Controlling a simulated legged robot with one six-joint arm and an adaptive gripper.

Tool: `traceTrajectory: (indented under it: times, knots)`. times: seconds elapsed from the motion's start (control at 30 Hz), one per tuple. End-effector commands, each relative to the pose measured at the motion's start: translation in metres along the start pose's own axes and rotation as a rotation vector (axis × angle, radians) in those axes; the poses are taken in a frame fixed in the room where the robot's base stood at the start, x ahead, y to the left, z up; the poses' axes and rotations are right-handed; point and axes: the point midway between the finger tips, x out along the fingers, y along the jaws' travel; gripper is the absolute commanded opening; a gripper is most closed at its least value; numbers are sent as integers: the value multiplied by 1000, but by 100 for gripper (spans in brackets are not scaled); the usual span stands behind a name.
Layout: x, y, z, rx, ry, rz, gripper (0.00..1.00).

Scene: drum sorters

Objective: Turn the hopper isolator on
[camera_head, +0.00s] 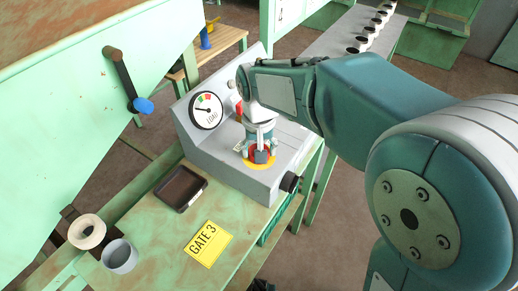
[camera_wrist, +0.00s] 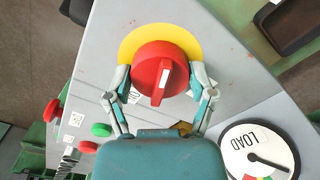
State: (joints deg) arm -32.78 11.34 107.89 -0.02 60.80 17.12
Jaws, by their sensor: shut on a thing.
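The hopper isolator is a red rotary knob (camera_wrist: 152,60) with a raised grip bar and a white mark, on a round yellow plate (camera_wrist: 133,41). It sits on the sloped grey control box (camera_head: 226,165). In the wrist view the bar runs nearly up and down the picture, its white mark towards the gripper side. My gripper (camera_wrist: 160,76) is shut on the red knob, one finger on each side. In the head view my gripper (camera_head: 260,149) comes down on the knob from above and hides part of it. Lettering beside the plate is partly covered.
A LOAD dial (camera_head: 207,110) is on the box's upright panel. Green (camera_wrist: 101,130) and red (camera_wrist: 53,110) buttons sit beside the knob. A dark tray (camera_head: 181,187), GATE 3 card (camera_head: 208,243), grey cup (camera_head: 120,256) and tape roll (camera_head: 87,231) are on the bench. A blue-ended lever (camera_head: 128,82) is at left.

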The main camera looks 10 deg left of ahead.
Motion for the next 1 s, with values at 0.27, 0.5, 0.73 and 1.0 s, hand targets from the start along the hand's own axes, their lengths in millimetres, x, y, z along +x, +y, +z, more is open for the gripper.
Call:
traceTrajectory:
  times: [0.27, 0.5, 0.73, 1.0]
  knots:
    - [-1, -1, -1, 200, 4, -2, 24]
    - [-1, -2, -1, 305, 4, -3, 24]
    - [-1, -2, -1, 344, 4, -3, 24]
    - [-1, -2, -1, 348, 5, -4, 24]
